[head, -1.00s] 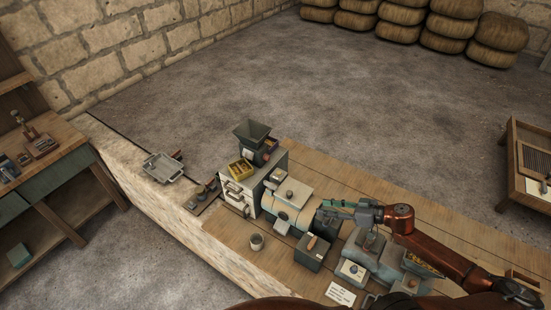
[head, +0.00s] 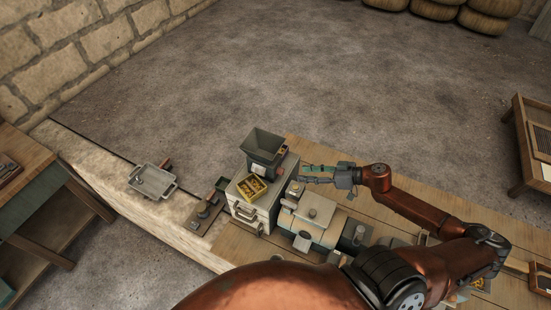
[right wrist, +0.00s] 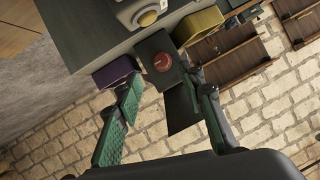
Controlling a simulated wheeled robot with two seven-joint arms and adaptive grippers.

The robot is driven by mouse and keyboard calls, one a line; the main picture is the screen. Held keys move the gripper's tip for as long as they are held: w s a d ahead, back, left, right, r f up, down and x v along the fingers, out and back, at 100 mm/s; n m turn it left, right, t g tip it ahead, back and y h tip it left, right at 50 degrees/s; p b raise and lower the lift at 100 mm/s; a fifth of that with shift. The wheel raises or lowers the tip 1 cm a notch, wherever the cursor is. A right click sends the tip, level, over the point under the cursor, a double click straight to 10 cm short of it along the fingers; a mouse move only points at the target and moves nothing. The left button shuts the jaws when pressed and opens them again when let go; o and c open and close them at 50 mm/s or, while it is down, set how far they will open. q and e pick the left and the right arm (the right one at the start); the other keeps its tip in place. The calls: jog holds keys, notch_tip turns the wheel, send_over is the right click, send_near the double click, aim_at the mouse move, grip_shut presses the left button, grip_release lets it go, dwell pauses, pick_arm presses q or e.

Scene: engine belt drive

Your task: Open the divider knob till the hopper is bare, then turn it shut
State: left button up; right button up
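The dark grey-green hopper (head: 263,143) sits on the divider on top of a pale cabinet (head: 262,206). I cannot make out any grain in it. The red round divider knob (right wrist: 162,62) is on the divider's dark block in the right wrist view, with a small pale mark on it. My right gripper (head: 302,173) is to the right of the divider. In the right wrist view its green-padded fingers (right wrist: 165,115) are spread and empty, and the knob is beyond them, apart from them. My left gripper is out of view.
A yellow box (head: 251,187) stands by the divider; a purple box (right wrist: 116,72) is on its other side. A machine with a rounded body (head: 316,212) stands right of the cabinet. A grey two-handled tray (head: 152,181) lies on the stone ledge at left.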

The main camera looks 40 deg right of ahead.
aim_at(281, 171)
jog(key=shift+w, duration=0.25)
jog(key=shift+w+a, duration=0.15)
jog(key=shift+x, duration=1.05)
jog(key=x, duration=0.3)
jog(key=shift+r+p, duration=0.1)
jog(key=shift+p, duration=0.25)
jog(key=shift+x, duration=1)
jog(key=shift+a, duration=0.1)
jog(key=c, duration=0.6)
jog(key=shift+c, duration=1.4)
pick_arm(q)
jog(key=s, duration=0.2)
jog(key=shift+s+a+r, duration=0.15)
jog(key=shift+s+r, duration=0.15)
pick_arm(e)
grip_shut()
